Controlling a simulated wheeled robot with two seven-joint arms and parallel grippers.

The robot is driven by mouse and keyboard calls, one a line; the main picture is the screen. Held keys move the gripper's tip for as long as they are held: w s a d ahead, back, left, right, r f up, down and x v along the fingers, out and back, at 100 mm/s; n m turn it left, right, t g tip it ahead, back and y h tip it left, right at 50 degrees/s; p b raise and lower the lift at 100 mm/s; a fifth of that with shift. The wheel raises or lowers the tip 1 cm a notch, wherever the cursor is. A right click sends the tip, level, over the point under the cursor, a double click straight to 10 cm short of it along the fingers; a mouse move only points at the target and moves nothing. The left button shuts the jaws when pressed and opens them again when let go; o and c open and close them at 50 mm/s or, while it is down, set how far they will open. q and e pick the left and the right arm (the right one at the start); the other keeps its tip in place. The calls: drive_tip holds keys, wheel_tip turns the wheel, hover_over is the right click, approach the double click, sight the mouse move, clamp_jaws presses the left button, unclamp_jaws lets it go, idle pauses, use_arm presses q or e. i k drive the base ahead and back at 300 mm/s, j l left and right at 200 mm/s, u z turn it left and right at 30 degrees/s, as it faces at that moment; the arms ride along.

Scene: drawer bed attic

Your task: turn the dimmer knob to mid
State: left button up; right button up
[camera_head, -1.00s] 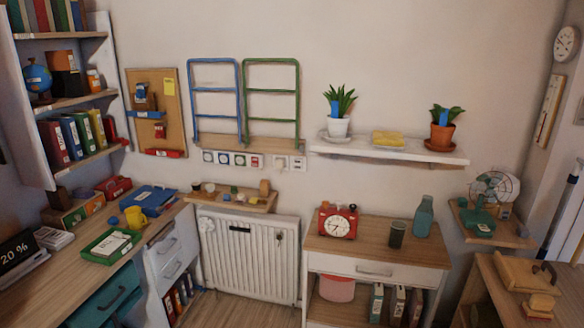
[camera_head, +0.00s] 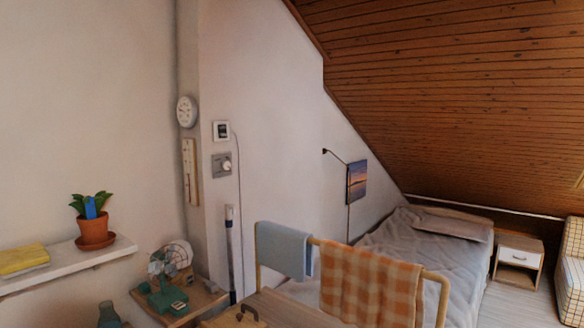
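A grey wall plate with a round, light knob (camera_head: 226,165) is on the white wall, just right of the wall corner. It looks like the dimmer knob, but it is too small for me to read which way it points. Neither of my grippers shows in the head view, so I cannot see where they are relative to the knob.
A white-framed square panel (camera_head: 221,130) is above the knob plate. A round clock (camera_head: 187,111) hangs to the left. A fan (camera_head: 169,267) stands on a small shelf below. A rack with cloths (camera_head: 368,285) stands before the bed (camera_head: 420,243).

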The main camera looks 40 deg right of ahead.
sight(225, 165)
drive_tip(key=i+j+z, duration=0.1)
drive_tip(key=z, duration=0.3)
drive_tip(key=i+j+z, duration=0.2)
drive_tip(key=z, duration=0.2)
drive_tip(key=i+j+z, duration=0.15)
drive_tip(key=z, duration=0.25)
drive_tip(key=i+j+z, duration=0.1)
drive_tip(key=j+z, duration=0.3)
drive_tip(key=i+j+z, duration=0.15)
drive_tip(key=j+z, duration=0.2)
drive_tip(key=i+j+z, duration=0.1)
drive_tip(key=j+z, duration=0.65)
drive_tip(key=j, duration=0.25)
